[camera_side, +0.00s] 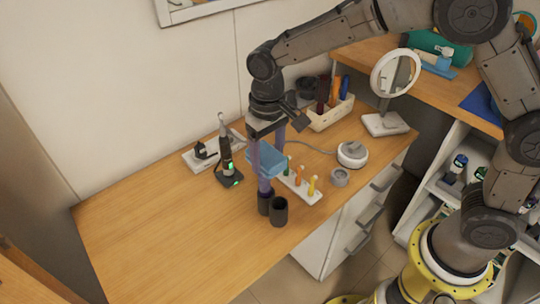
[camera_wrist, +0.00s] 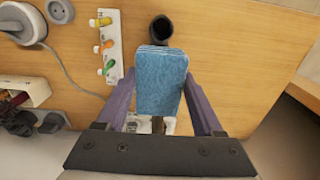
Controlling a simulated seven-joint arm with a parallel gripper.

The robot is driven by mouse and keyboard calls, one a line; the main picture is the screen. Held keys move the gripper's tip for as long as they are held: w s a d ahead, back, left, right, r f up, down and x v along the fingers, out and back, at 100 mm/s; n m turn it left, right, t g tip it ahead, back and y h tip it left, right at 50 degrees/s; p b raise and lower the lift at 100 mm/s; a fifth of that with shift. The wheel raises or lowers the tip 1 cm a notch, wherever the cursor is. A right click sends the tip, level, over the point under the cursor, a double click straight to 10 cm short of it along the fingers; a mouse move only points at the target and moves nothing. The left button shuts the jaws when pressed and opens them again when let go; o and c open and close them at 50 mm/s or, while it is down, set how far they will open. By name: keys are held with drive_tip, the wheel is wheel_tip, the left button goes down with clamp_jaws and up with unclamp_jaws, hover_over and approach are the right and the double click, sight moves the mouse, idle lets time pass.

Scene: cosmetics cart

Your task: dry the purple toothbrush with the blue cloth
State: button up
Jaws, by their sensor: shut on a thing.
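The blue cloth (camera_side: 266,160) is folded into a thick pad and held between the two fingers of my gripper (camera_side: 270,154), clear of the table. In the wrist view the cloth (camera_wrist: 161,82) fills the gap between the fingers of my gripper (camera_wrist: 160,85). I cannot make out the purple toothbrush for certain. A purple-grey upright shape below the cloth in the side view, above a dark cup (camera_side: 265,205), may be it or a finger.
A white rack (camera_side: 300,190) with green, orange and yellow brushes stands close right of my gripper. A trimmer on its stand (camera_side: 228,172) is at left. A round corded device (camera_side: 352,154), small grey cup (camera_side: 340,177) and mirror (camera_side: 394,75) are right. The table's left is clear.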

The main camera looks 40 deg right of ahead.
drive_tip(key=shift+w+d+f, duration=0.1)
drive_tip(key=shift+w+f, duration=0.15)
drive_tip(key=shift+w, duration=0.3)
drive_tip(key=shift+s+r, duration=0.25)
drive_tip(key=shift+s, duration=0.95)
drive_tip(key=shift+w+r, duration=0.1)
drive_tip(key=shift+r, duration=3.6)
